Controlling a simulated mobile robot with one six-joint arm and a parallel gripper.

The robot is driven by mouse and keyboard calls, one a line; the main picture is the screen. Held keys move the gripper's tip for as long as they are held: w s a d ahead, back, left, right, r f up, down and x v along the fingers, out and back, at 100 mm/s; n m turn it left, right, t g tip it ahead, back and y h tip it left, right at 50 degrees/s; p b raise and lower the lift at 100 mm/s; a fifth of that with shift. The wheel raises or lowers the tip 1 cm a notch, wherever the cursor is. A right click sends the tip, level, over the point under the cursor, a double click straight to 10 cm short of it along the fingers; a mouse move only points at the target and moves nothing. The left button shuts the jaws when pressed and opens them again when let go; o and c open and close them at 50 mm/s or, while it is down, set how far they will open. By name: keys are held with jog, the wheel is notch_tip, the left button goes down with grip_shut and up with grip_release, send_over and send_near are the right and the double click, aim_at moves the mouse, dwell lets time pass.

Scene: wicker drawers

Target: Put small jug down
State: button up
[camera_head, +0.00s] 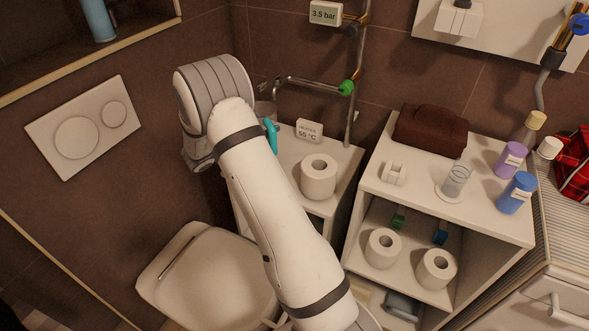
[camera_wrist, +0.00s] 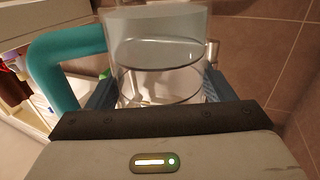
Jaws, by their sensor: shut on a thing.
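The small jug is a clear cup with a teal handle. In the wrist view the jug (camera_wrist: 155,30) fills the top middle, its handle curving out to the left. My gripper (camera_wrist: 158,90) is shut on the jug's body, with one finger on each side. In the head view only part of the jug shows past my arm, mainly the teal handle (camera_head: 271,136), near the back left of the low white cabinet (camera_head: 285,152). My arm hides my gripper there. I cannot tell whether the jug's base touches the cabinet top.
A toilet roll (camera_head: 319,177) and a small 55 °C display (camera_head: 309,131) stand on the same cabinet. A pipe with a green knob (camera_head: 346,88) runs behind. The right shelf unit (camera_head: 375,183) holds a brown towel (camera_head: 431,131), a glass and bottles. A closed toilet (camera_head: 205,285) is below left.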

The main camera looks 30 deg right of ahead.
jog(key=shift+s+a+f+m+g+b, duration=0.1)
jog(key=shift+a+f+m+g+b, duration=0.1)
jog(key=shift+f+m+g+b, duration=0.45)
jog(key=shift+g, duration=0.35)
notch_tip(320, 180, down, 10)
jog(key=shift+r, duration=0.1)
jog(key=shift+f, duration=0.3)
jog(key=o, duration=1.3)
jog(key=shift+c, duration=0.2)
jog(key=shift+r, duration=0.1)
